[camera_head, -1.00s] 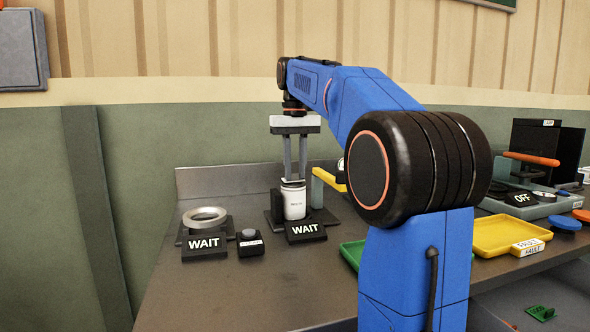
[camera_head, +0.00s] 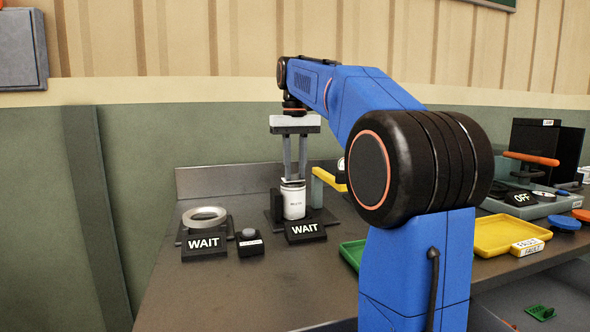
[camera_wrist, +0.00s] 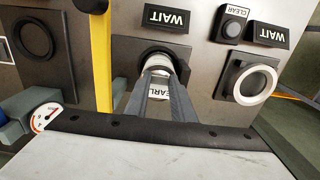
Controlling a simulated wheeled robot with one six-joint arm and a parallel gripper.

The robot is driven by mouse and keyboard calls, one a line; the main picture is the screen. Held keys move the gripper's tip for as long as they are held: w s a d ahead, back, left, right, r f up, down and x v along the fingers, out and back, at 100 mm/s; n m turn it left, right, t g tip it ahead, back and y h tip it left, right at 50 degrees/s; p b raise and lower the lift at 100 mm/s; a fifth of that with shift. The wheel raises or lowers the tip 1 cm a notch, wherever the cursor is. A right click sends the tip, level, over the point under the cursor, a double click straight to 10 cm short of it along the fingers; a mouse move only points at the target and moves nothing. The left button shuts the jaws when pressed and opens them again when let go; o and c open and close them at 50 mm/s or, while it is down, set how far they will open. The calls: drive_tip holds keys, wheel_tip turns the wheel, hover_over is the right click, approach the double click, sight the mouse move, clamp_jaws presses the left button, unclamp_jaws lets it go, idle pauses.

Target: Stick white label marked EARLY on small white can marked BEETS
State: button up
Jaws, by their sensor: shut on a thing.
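The small white can (camera_head: 294,204) stands upright in a dark holder behind a WAIT sign; its print is too small to read surely. My gripper (camera_head: 293,180) points straight down over the can, its fingertips at the can's top. The can's pale end (camera_wrist: 158,63) shows just beyond the label. I cannot tell whether the label touches the can.
A yellow bracket (camera_head: 328,180) stands close to the right of the can. A ring fixture (camera_head: 205,217) with a WAIT sign and a CLEAR button (camera_head: 250,241) lie left. Green and yellow trays (camera_head: 497,236) are right. The bench front is clear.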

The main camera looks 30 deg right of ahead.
drive_tip(key=shift+f, duration=0.2)
idle(0.6)
drive_tip(key=o, duration=1.6)
drive_tip(key=shift+r, duration=0.1)
drive_tip(key=shift+r, duration=4.4)
